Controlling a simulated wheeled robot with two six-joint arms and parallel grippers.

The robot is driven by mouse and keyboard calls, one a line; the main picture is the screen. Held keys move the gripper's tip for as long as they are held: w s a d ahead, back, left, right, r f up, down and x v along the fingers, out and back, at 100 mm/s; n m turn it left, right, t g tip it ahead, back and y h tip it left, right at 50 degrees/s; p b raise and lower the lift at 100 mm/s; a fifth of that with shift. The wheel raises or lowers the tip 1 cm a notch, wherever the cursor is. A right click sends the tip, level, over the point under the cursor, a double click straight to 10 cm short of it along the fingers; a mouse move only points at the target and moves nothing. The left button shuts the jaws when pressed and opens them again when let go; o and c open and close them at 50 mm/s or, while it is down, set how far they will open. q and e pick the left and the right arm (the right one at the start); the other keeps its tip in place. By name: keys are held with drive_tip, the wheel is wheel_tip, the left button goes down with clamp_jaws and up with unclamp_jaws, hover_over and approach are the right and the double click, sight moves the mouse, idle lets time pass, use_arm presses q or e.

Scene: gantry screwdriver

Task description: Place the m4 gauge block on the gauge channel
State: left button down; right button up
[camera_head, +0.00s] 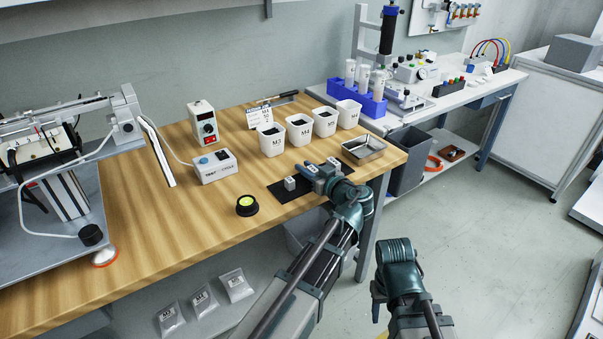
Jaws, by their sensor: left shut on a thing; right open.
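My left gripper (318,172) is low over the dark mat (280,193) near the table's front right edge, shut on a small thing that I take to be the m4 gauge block. The gripper mostly hides it, and its marking is not readable. A small grey block (290,183) stands on the mat, just left of the gripper and apart from it. I cannot pick out the gauge channel for certain; the gripper and arm cover part of the mat. My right gripper (396,255) is open, away from the table over the floor at lower right; its fingertips are not clearly seen.
White bins (300,131) marked by size stand behind the mat. A metal tray (364,148) is right of them. A black-and-yellow round piece (247,205) and a control box (213,166) are to the left.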

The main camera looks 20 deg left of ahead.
use_arm(q)
drive_tip(key=shift+a+f, duration=0.1)
drive_tip(key=shift+f, duration=0.2)
drive_tip(key=c, duration=0.7)
unclamp_jaws()
